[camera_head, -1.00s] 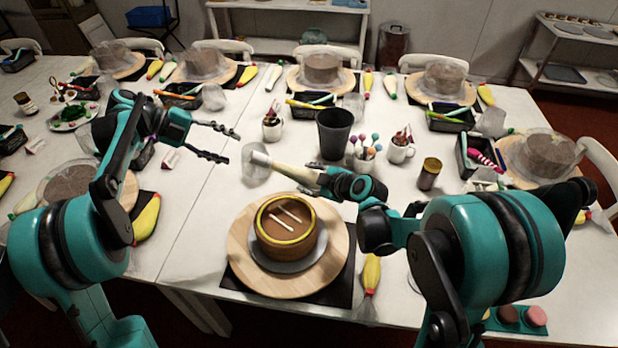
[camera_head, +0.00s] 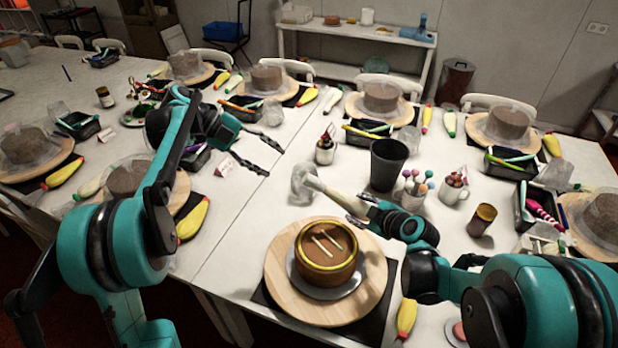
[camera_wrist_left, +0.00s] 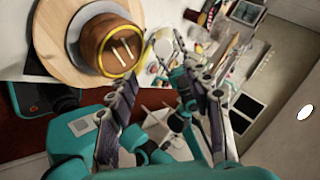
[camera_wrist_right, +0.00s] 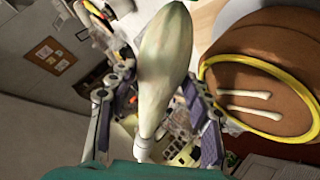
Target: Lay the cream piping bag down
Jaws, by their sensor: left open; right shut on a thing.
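The cream piping bag (camera_head: 338,198) is held nearly level by my right gripper (camera_head: 362,212), behind the cake and above the table. Its far end overlaps a clear glass (camera_head: 304,182) in the head view; I cannot tell whether they touch. The right wrist view shows the pale bag (camera_wrist_right: 166,55) between the fingers of the shut gripper (camera_wrist_right: 152,102). The brown cake (camera_head: 327,258) has a yellow rim and two cream strips on top. It also shows in the left wrist view (camera_wrist_left: 112,48). My left gripper (camera_head: 272,160) is open and empty, left of the bag over the table.
The cake stands on a grey turntable (camera_head: 304,284) over a round wooden board (camera_head: 277,270). A black cup (camera_head: 388,165), a mug of sticks (camera_head: 412,192) and a brown jar (camera_head: 482,218) stand behind and to the right. The white tabletop left of the board (camera_head: 232,245) is clear.

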